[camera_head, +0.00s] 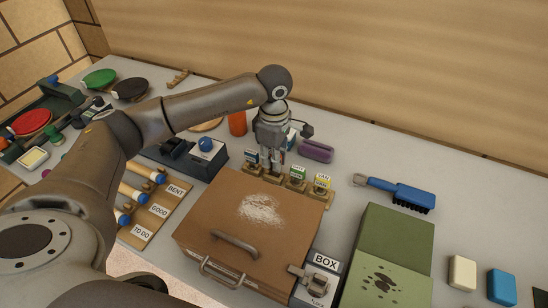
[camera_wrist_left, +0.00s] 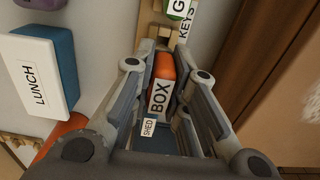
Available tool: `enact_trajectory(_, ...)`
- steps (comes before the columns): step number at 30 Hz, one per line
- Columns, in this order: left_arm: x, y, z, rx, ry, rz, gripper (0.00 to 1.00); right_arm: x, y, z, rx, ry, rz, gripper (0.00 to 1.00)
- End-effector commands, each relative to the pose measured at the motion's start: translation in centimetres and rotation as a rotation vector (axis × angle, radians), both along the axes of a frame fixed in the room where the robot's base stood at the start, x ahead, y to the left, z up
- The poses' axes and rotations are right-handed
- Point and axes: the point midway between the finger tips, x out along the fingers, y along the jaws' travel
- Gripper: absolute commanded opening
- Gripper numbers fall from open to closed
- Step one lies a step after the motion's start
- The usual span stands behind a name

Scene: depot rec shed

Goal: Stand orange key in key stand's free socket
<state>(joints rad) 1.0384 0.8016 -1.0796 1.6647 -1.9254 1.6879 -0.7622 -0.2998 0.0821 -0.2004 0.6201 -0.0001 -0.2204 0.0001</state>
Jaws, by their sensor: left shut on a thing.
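My left gripper (camera_head: 273,171) reaches down over the wooden key stand (camera_head: 306,190), behind the brown case. In the left wrist view the gripper (camera_wrist_left: 166,95) is shut on the orange key (camera_wrist_left: 163,67), whose white label reads BOX. In the head view the fingers hide this key. A blue key (camera_head: 252,156) stands at the stand's left end, and its SHED label shows in the wrist view (camera_wrist_left: 148,128). A green key (camera_head: 298,175) and a yellow VAN key (camera_head: 322,183) stand to the right. I cannot tell whether the orange key touches a socket. My right gripper is out of view.
The brown case (camera_head: 225,225) lies close in front of the stand. A purple case (camera_head: 316,150), a LUNCH box (camera_wrist_left: 40,70) and an orange cylinder (camera_head: 237,123) are behind it. A blue brush (camera_head: 400,193) and a green box (camera_head: 395,240) lie right.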

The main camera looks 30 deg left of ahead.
Motion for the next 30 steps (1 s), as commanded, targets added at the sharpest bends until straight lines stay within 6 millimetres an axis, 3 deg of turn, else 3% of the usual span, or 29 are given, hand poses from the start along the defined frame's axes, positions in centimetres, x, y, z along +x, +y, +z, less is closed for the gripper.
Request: enact_trajectory(30,-0.01,0.01,-0.02,0.000,0.000,0.000,0.00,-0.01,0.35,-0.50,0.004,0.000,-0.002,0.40)
